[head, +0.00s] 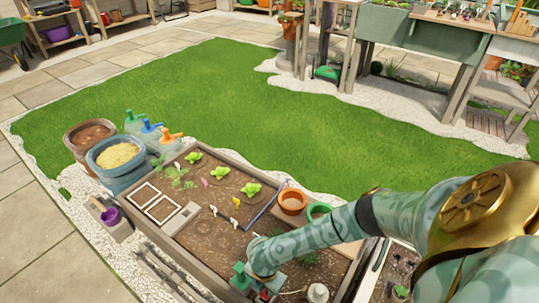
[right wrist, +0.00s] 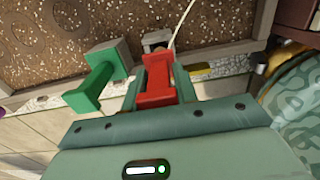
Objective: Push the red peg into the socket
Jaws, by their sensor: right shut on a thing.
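The red peg (right wrist: 157,88) is between the two fingers of my right gripper (right wrist: 160,82) in the right wrist view. The gripper is shut on it. In the head view the peg is a small red patch (head: 263,295) at the bottom edge, beside my right gripper (head: 266,288). A green blocky piece (right wrist: 97,78) stands to the left of the gripper, apart from the peg. It also shows in the head view (head: 240,277). I cannot make out the socket for certain; the peg's far end and what lies under it are hidden. My left gripper is not in view.
The wooden planter bed (head: 215,229) holds soil, lettuces and small markers. Terracotta (head: 292,201) and green (head: 318,211) pots stand at its right side. A yellow-filled tub (head: 113,157) and spray bottles stand at its left. The lawn behind is clear.

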